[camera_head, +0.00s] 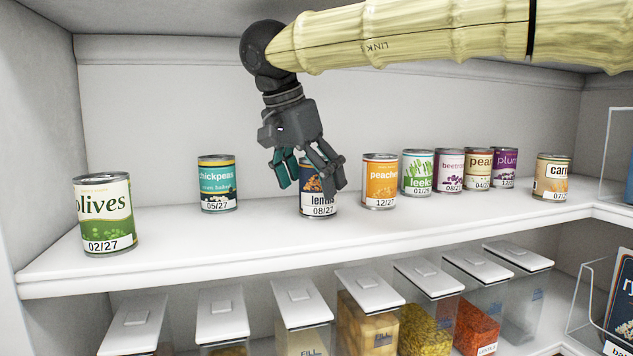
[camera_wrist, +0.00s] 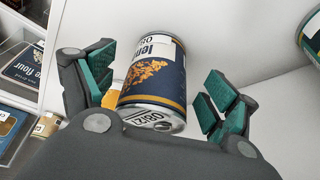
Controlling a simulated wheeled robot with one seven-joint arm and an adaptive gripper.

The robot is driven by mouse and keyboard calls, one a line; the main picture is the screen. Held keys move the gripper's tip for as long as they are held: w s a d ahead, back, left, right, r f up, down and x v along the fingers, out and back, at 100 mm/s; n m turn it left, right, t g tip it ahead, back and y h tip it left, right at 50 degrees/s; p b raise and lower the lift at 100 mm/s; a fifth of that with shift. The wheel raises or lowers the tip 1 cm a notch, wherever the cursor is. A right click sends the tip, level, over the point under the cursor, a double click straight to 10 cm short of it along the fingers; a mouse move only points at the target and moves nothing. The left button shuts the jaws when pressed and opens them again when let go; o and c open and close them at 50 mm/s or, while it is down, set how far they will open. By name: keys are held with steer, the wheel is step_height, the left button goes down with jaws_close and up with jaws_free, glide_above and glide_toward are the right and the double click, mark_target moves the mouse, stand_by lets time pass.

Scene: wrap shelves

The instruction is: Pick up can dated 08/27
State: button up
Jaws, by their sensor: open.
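The lentils can (camera_head: 319,208), dark blue with an orange picture and a white label band reading 08/27, stands on the upper shelf. My gripper (camera_head: 308,178) is over it, its fingers hiding part of the can's upper front. In the wrist view the can (camera_wrist: 155,80) appears between the spread green-padded fingers (camera_wrist: 160,92), with a visible gap on each side. The gripper is open and holds nothing.
Olives (camera_head: 103,214) and chickpeas (camera_head: 217,184) cans stand to the left. To the right are peaches (camera_head: 380,182), leeks (camera_head: 417,173), beetroot (camera_head: 449,171), several others. The shelf front (camera_head: 300,250) is clear. Lidded containers (camera_head: 370,310) stand below.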

steer(key=shift+w+d+p, duration=0.6)
steer(key=shift+w+d, duration=0.45)
steer(key=shift+w, duration=0.1)
steer(key=shift+d+f+p, duration=0.15)
steer(key=shift+f+p, duration=0.15)
steer(key=shift+f, duration=0.15)
steer(key=shift+s+a+f, duration=0.1)
steer(key=shift+s+a, duration=0.05)
steer(key=shift+a, duration=0.05)
steer(key=shift+d, duration=0.15)
steer(key=c, duration=1.3)
